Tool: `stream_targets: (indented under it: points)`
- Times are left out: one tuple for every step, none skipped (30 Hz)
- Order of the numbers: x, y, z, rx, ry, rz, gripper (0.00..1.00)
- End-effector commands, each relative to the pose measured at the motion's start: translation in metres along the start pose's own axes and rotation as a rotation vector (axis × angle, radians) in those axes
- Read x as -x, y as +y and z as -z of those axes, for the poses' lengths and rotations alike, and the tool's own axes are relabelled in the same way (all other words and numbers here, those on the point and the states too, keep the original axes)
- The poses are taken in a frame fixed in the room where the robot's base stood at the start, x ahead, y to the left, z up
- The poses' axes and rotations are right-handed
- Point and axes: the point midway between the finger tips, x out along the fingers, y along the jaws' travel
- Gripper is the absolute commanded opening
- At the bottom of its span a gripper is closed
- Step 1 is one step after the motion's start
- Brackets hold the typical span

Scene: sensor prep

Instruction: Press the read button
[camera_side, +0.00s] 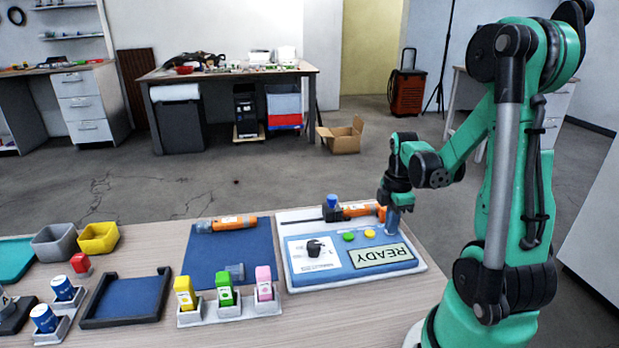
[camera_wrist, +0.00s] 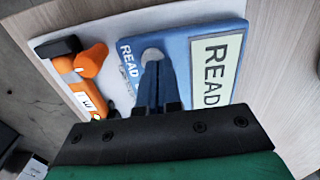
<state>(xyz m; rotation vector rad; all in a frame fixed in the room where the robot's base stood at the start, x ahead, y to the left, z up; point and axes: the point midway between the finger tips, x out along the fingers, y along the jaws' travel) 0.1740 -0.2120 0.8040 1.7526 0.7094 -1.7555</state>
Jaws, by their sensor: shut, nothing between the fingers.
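The blue reader panel (camera_side: 337,276) sits on the white tray at the right end of the table. It carries a pale display (camera_side: 382,256) reading "READY", and green (camera_side: 348,236) and yellow (camera_side: 369,233) buttons. My gripper (camera_side: 393,228) is over the panel's far right corner. In the wrist view, my closed fingers (camera_wrist: 156,80) point at a round grey button (camera_wrist: 152,55) beside printed letters starting "READ". The fingertips overlap the button's lower edge; I cannot tell whether they touch it. In the side view this button is hidden by my gripper.
An orange tool (camera_side: 360,210) lies behind the panel; it also shows in the wrist view (camera_wrist: 92,100). A blue mat (camera_side: 225,258) holds another orange tool (camera_side: 228,223). Yellow, green and pink bottles (camera_side: 225,290) stand in front. Bins and a dark-rimmed tray (camera_side: 125,298) are left.

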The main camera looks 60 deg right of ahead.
Motion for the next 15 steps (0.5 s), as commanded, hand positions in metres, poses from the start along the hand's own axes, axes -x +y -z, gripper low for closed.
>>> stream_targets:
  points:
    - [0.000,0.000,0.000,0.000,0.000,0.000,0.00]
    - [0.000,0.000,0.000,0.000,0.000,0.000,0.00]
    - [0.000,0.000,0.000,0.000,0.000,0.000,0.00]
    - [0.000,0.000,0.000,0.000,0.000,0.000,0.00]
    - [0.000,0.000,0.000,0.000,0.000,0.000,0.00]
    - [0.000,0.000,0.000,0.000,0.000,0.000,0.00]
    - [-0.001,0.000,0.000,0.000,0.000,0.000,0.00]
    - [-0.002,0.000,0.000,0.000,0.000,0.000,0.00]
    - [-0.005,0.000,0.000,0.000,0.000,0.000,0.00]
    - [-0.008,0.001,0.000,0.000,0.000,0.000,0.00]
    - [-0.011,0.001,0.000,0.000,0.000,0.000,0.00]
    - [-0.014,0.001,0.000,0.000,0.000,-0.001,0.00]
    - [-0.016,0.001,0.000,0.000,0.000,-0.002,0.00]
    - [-0.017,0.001,0.000,0.000,0.000,-0.003,0.00]
    - [-0.019,0.001,0.000,0.000,-0.001,-0.005,0.00]
